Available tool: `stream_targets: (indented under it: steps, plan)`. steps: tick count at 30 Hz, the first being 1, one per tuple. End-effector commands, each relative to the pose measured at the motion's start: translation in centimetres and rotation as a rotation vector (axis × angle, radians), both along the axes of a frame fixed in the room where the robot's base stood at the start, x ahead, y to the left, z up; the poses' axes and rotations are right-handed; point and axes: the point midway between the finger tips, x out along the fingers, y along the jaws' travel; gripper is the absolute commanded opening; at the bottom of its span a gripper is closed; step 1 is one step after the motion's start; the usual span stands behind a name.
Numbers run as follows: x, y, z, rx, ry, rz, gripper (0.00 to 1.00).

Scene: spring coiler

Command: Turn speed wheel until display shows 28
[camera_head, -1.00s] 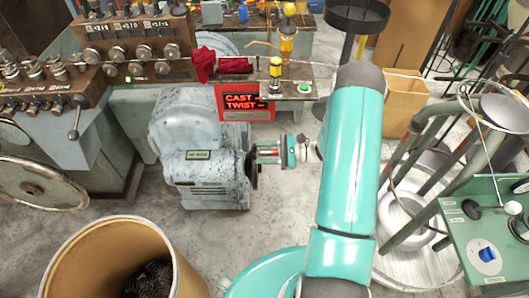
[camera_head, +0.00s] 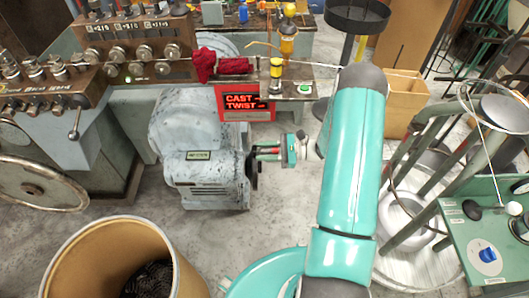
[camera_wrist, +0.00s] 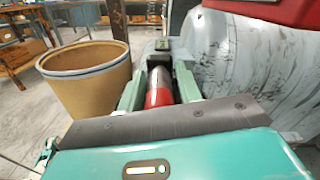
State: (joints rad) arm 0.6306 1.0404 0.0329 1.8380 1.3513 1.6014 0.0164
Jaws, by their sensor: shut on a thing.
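The speed wheel (camera_head: 252,171) is a dark disc seen edge-on at the right side of a speckled grey machine (camera_head: 205,128). My gripper (camera_head: 268,151) is at the wheel's upper right side. Its fingers (camera_wrist: 158,92) are shut on a red and dark cylindrical handle (camera_wrist: 160,88), which seems to belong to the wheel. The joint between handle and wheel is hidden.
A cardboard drum (camera_head: 70,258) stands at the front left, also in the wrist view (camera_wrist: 85,90). A control panel with knobs (camera_head: 135,60) is at the back left. A green panel (camera_head: 475,245) and metal frames are on the right. Some bare floor lies below the machine.

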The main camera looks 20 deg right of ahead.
Motion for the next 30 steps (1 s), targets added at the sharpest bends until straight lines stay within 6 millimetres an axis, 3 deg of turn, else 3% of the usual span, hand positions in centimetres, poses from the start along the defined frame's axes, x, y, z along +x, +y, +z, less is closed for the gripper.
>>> stream_targets:
  steps: [18, 30]
  plan:
    - [4.2, -1.9, -0.6, 0.158, 0.379, -0.008, 0.0]
    - [4.7, -2.1, -1.2, 0.152, 0.375, -0.01, 0.0]
